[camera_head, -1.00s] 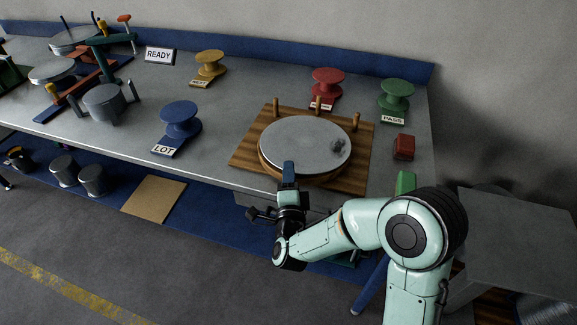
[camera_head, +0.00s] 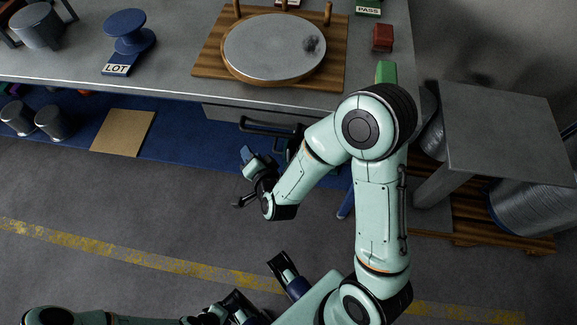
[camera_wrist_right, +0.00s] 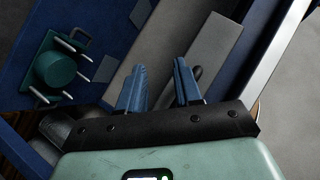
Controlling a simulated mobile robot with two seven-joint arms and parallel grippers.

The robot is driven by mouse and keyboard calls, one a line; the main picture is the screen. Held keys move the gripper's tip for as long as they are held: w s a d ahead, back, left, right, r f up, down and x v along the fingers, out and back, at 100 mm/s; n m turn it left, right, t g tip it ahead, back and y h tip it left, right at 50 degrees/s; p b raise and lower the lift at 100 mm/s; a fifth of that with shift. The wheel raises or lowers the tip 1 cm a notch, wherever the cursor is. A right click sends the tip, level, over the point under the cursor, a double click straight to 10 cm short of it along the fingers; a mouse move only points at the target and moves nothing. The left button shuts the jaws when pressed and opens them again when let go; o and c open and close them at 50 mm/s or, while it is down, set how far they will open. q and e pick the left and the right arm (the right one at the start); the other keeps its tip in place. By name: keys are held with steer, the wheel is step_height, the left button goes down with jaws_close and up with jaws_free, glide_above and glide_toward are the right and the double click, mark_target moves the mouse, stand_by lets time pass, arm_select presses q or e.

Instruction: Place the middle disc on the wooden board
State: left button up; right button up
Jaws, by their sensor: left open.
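A large round disc (camera_head: 275,48) with a grey top, a tan edge and a dark smudge lies flat on the wooden board (camera_head: 208,66), among short wooden pegs. I cannot tell whether it is the middle disc. My right gripper (camera_head: 245,180) is in front of the bench, below the board and apart from it. In the wrist view its two blue fingers (camera_wrist_right: 158,82) stand apart with nothing clearly held between them. My left gripper (camera_head: 284,268) is low in the head view, over the floor, open, partly hidden by my own arm parts.
A blue spool stand (camera_head: 129,35) marked LOT and a grey pot (camera_head: 38,27) stand left on the bench. A red block (camera_head: 382,38) is right of the board. A dark handle (camera_head: 270,130) juts from the bench front. A grey side table (camera_head: 505,130) stands right.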

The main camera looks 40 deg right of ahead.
steer(key=s+a+f+n+g+y, duration=0.2)
steer(key=s+f+n+g, duration=0.15)
steer(key=f, duration=0.45)
steer(key=s+a+f+n+g+y, duration=0.15)
steer(key=s+f, duration=0.25)
steer(key=f, duration=0.5)
steer(key=s+a+f+n+g+y, duration=0.1)
steer(key=s+a+f+n+g, duration=0.1)
steer(key=s, duration=0.7)
steer(key=s+a+f+n+g+y, duration=0.2)
steer(key=s+f+n+g, duration=0.1)
steer(key=s+f+g, duration=0.3)
step_height(320, 180, down, 2)
steer(key=s, duration=0.2)
steer(key=shift+s+f+n, duration=0.2)
steer(key=shift+s+n, duration=0.15)
steer(key=shift+n, duration=0.05)
steer(key=shift+y, duration=0.25)
step_height(320, 180, up, 11)
steer(key=p, duration=1.2)
steer(key=shift+w+r, duration=0.15)
steer(key=shift+w, duration=0.3)
